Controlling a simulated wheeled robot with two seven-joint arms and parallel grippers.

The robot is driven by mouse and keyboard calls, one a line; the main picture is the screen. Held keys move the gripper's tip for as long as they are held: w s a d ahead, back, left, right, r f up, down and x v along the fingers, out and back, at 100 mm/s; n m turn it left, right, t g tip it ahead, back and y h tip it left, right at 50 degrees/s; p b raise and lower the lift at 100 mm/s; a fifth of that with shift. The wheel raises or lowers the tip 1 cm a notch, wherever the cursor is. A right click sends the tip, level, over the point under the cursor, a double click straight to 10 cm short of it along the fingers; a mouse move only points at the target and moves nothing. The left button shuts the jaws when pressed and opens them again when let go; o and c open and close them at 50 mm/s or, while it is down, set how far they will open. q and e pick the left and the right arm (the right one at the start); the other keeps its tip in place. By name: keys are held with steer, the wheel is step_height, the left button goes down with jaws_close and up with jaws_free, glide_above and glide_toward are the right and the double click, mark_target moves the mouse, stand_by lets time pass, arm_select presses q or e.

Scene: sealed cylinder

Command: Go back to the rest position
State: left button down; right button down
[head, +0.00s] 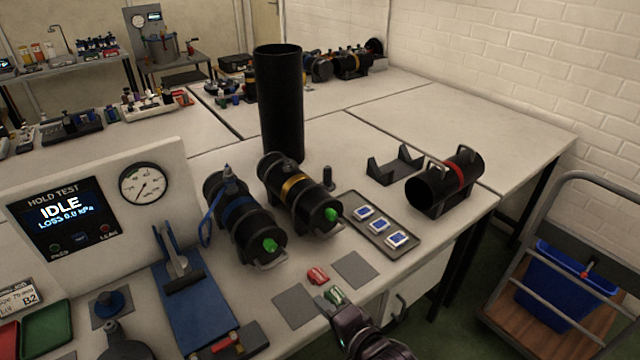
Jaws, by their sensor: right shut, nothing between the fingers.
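My right gripper (338,302) is low in the head view, at the front edge of the bench. It is shut and empty. A small green piece shows right at its fingertips, and I cannot tell whether it is a loose part. A small red piece (317,275) lies just beyond, apart from the fingers. My left gripper is out of view. Two black cylinders lie on the bench, one with a blue band (238,217) and one with a yellow band (294,187); both have green plugs at the near end. A red-banded cylinder (447,183) lies open-ended at the right.
A tall black tube (279,105) stands behind the cylinders. A grey tray (355,200) holds several blue-white packets. The hold test panel (65,215) reads IDLE. A blue press stand (190,305) is front left. A cart with a blue bin (565,285) stands right, off the bench.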

steer(key=s+d+f+n+g+h, duration=0.1)
steer(key=s+d+n+g+h, duration=0.95)
steer(key=s+d, duration=0.7)
step_height(320, 180, down, 28)
steer(key=d+n+y, duration=0.1)
steer(key=n+y, duration=0.1)
steer(key=s+d+f, duration=0.2)
steer(key=s+f, duration=0.7)
steer(key=s, duration=0.1)
steer(key=s+d+f, duration=0.1)
steer(key=s+f, duration=0.9)
steer(key=shift+s+d+f, duration=0.2)
steer(key=shift+d+f, duration=0.1)
steer(key=shift+d, duration=0.05)
steer(key=shift+g, duration=0.25)
